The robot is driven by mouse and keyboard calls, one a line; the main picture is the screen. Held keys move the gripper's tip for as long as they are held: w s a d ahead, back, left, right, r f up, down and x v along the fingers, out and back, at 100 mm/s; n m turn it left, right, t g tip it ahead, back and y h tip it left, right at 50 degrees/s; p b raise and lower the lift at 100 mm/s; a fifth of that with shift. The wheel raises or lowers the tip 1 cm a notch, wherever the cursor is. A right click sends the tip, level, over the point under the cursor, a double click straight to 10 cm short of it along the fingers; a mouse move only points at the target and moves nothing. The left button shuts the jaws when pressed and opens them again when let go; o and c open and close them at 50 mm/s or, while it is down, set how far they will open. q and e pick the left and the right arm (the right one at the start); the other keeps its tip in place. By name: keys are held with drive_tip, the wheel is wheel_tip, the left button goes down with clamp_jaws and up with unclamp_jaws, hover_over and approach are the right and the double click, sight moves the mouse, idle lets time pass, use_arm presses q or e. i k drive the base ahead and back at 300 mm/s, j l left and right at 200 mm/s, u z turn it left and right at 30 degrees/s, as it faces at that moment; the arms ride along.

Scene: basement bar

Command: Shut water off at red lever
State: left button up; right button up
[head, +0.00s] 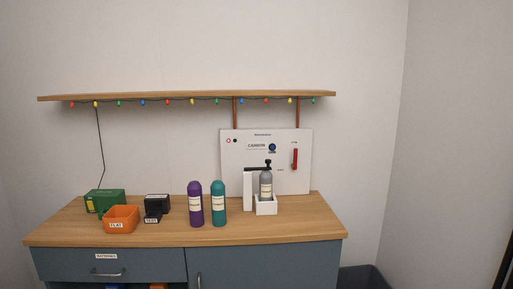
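The red lever (295,159) is on the right part of a white panel (302,181) that stands against the wall at the back of the counter. It looks upright, along a vertical line. Small labels sit above and below left of it, too small to read. Two brown pipes (297,112) run from the shelf down to the panel's top. A round blue dial (272,147) is on the panel left of the lever. Neither of my grippers shows in the head view.
A grey cylinder (266,187) stands in a white holder (266,206) before the panel. Purple (195,205) and teal (218,205) bottles, an orange bin (121,217), a green box (104,200) and a black device (157,204) stand on the wooden counter (265,230). A shelf (190,95) with lights hangs above.

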sight(294, 165)
drive_tip(key=i+j, duration=0.6)
drive_tip(key=i, duration=0.15)
drive_tip(key=i+l+z, duration=0.25)
drive_tip(key=i+l, duration=0.2)
drive_tip(key=i+l+z, duration=0.25)
drive_tip(key=i, duration=0.25)
drive_tip(key=k+l+z, duration=0.1)
drive_tip(key=l, duration=0.15)
